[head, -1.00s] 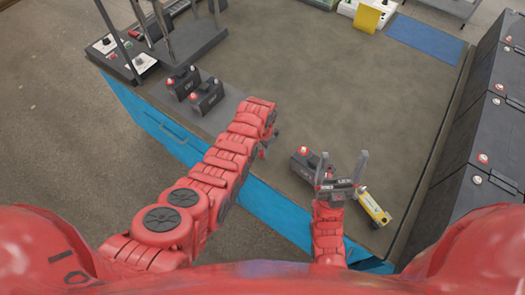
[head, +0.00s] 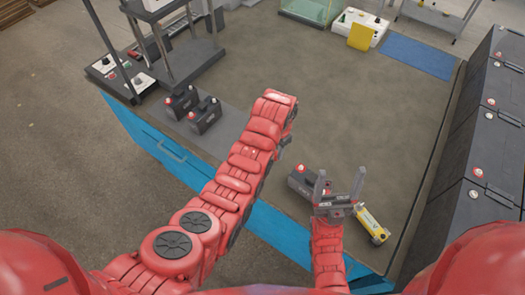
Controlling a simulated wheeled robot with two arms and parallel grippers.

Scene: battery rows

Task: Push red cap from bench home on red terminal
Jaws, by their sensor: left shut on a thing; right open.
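A dark battery (head: 302,183) lies on the bench near its front edge, with a red piece (head: 301,168) on its top. I cannot tell whether that piece is a bare terminal or a cap. My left gripper (head: 287,141) is beyond and a little left of this battery, above the bench. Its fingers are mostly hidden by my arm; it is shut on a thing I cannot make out. My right gripper (head: 338,184) is open, fingers pointing up and apart, just right of the battery and partly covering its right end. No loose red cap is visible.
Two more dark batteries (head: 205,115) stand on a grey mat at the left. A stand (head: 190,65) is behind them. Black cabinets (head: 490,130) line the right. The bench (head: 370,110) is clear in the middle.

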